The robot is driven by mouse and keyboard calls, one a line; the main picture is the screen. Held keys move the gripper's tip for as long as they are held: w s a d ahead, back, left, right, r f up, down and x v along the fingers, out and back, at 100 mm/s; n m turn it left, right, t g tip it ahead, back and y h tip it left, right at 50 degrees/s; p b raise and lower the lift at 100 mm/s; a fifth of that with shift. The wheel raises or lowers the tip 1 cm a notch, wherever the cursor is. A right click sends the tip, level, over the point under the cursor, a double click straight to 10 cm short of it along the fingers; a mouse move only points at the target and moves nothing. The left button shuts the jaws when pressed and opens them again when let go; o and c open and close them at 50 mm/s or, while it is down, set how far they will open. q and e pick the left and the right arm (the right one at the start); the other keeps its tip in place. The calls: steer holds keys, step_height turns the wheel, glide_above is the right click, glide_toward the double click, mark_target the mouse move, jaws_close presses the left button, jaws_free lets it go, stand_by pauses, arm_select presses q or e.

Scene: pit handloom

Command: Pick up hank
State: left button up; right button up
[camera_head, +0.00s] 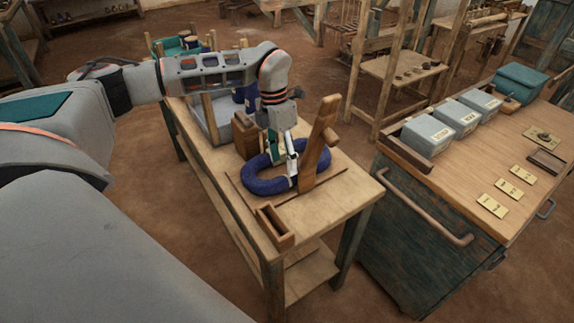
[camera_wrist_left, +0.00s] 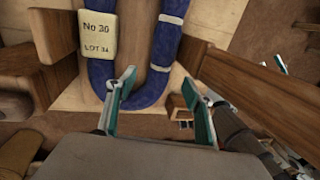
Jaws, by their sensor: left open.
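The hank (camera_head: 254,184) is a thick dark-blue ring lying on the small wooden table, around the foot of a wooden upright (camera_head: 318,137). In the left wrist view the hank (camera_wrist_left: 165,48) shows as a blue band with pale ties and a cream tag (camera_wrist_left: 98,36) reading "No 30 LOT 34". Teal-tipped parts at that view's right edge may be my right gripper.
The small table (camera_head: 335,190) also holds a small open wooden box (camera_head: 275,228) near its front edge and a brown block (camera_head: 244,135) behind the hank. A workbench (camera_head: 480,160) with grey boxes (camera_head: 428,134) stands to the right. Bare floor lies between the furniture.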

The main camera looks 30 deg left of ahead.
mark_target(285, 175)
arm_select(q)
steer(key=f, duration=0.4)
steer(key=d+f, duration=0.1)
steer(key=f, duration=0.1)
steer(key=shift+s, duration=0.2)
steer(key=shift+r, duration=0.1)
steer(key=c, duration=1.3)
